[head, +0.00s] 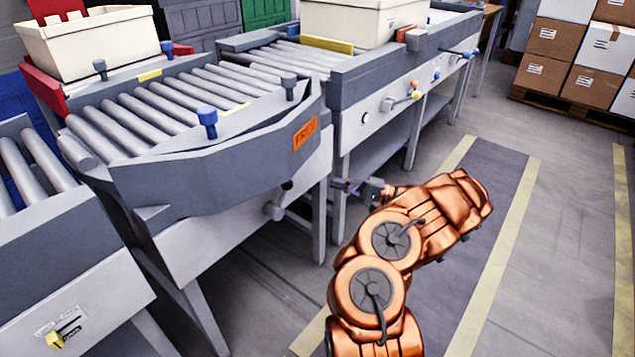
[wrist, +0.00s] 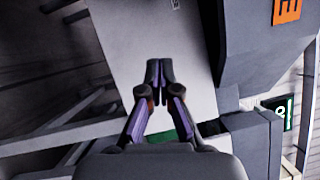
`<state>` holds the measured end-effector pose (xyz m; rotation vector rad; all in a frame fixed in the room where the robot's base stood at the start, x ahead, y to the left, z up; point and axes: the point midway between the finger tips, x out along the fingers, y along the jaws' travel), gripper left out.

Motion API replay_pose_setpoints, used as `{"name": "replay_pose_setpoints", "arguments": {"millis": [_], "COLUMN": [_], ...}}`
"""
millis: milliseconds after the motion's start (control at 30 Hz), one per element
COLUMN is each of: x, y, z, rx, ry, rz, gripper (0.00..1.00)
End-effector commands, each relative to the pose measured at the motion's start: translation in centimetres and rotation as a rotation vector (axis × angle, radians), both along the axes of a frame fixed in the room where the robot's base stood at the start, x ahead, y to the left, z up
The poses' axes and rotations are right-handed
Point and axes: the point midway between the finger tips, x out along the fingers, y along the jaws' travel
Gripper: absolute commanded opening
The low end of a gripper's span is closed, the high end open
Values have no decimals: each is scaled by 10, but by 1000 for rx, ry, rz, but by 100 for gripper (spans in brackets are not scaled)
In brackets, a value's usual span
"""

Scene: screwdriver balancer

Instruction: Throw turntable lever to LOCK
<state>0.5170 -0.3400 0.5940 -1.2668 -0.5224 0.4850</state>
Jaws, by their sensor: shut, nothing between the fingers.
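The roller turntable (head: 215,195) stands left of centre in the head view, with an orange FREE label (head: 305,134) on its dark side. Below the label, a small dark knob (head: 287,185) and a pale round part (head: 272,211) show at the base; they look like the lever, but its exact position is unclear. My gripper (head: 340,184) is to the right of them, apart from the knob, near a conveyor leg. In the wrist view my gripper (wrist: 158,68) is shut and empty, in front of a pale panel (wrist: 150,40). The orange label (wrist: 287,10) is at top right. I cannot make out the lever there.
A second conveyor (head: 345,90) with a cream bin (head: 365,20) stands behind the turntable. Cartons (head: 570,40) sit on a pallet at top right. The marked floor lane (head: 480,180) is clear beyond my arm.

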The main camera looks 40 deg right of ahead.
Motion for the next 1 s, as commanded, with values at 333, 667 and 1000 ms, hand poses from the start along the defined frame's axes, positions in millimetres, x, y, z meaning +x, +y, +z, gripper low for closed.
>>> {"name": "replay_pose_setpoints", "arguments": {"millis": [333,667,1000], "x": [42,69,59], "y": [33,63,84], "z": [4,12,18], "rx": [2,4,2], "ry": [-1,-3,-4], "rz": [1,-3,-3], "gripper": [0,0,0]}}
